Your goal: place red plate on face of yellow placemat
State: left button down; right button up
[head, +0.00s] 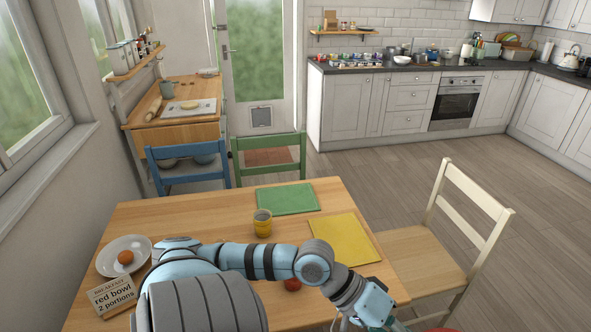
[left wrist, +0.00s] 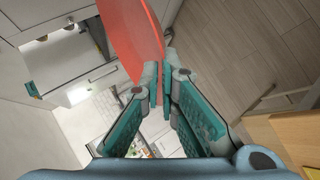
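The yellow placemat (head: 342,238) lies flat and bare at the right part of the wooden table. My left arm crosses the table's front from left to right. Its gripper (head: 380,318) is low at the right, beyond the table's right edge and nearer to me than the placemat. In the left wrist view the gripper (left wrist: 160,75) is shut on the red plate (left wrist: 132,35), which stands edge-on between the fingertips. In the head view only a sliver of red plate (head: 438,329) shows at the bottom edge. My right gripper is not in view.
A red round item (head: 292,285) is partly behind my arm. A cream chair (head: 440,250) stands at the right.

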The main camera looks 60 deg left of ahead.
aim_at(342, 239)
jog(key=u, duration=0.25)
jog(key=i, duration=3.25)
jog(key=u, duration=3.25)
